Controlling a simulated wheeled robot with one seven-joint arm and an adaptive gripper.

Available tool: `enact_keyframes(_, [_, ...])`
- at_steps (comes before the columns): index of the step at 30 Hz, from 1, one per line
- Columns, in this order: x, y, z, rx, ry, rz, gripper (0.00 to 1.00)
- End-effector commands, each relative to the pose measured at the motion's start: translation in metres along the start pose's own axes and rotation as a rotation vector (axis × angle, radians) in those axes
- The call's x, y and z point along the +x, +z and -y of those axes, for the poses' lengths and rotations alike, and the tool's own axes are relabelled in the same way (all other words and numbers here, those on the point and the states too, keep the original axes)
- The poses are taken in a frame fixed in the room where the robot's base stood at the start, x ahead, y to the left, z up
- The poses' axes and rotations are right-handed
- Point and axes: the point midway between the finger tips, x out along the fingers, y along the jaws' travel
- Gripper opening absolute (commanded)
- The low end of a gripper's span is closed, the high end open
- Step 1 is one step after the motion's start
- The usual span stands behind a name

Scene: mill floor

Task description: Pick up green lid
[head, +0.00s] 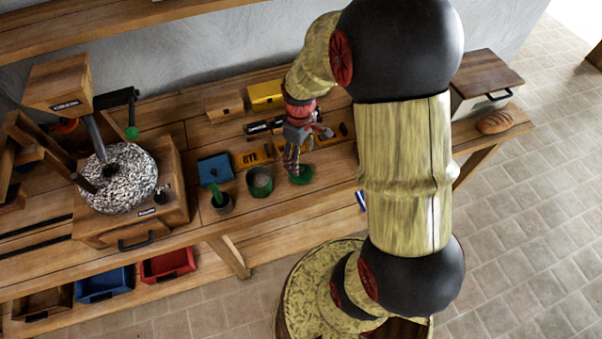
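The green lid (302,176) is a small dark green disc on the wooden bench, near its front edge. My gripper (293,171) points down from above, with its fingertips at the left part of the lid. The fingers look close together, but they are too small to tell whether they are shut on the lid or only over it. The gripper hides part of the lid. A green canister (260,182) with an open top stands just left of the lid, apart from it.
A small pot with a green handle (221,201) and a blue box (215,169) stand left of the canister. A stone mill (118,180) fills the bench's left side. Bread (496,122) lies far right.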

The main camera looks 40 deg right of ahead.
Motion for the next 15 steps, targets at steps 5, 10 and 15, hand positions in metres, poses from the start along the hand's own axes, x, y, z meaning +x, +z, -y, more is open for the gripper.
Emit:
enact_keyframes(5, [0.002,-0.002,-0.002,-0.096,0.009,-0.009,0.77])
enact_keyframes(10, [0.018,-0.002,-0.002,-0.106,0.008,-0.008,0.8])
enact_keyframes(15, [0.03,-0.002,-0.002,-0.105,0.009,-0.009,0.8])
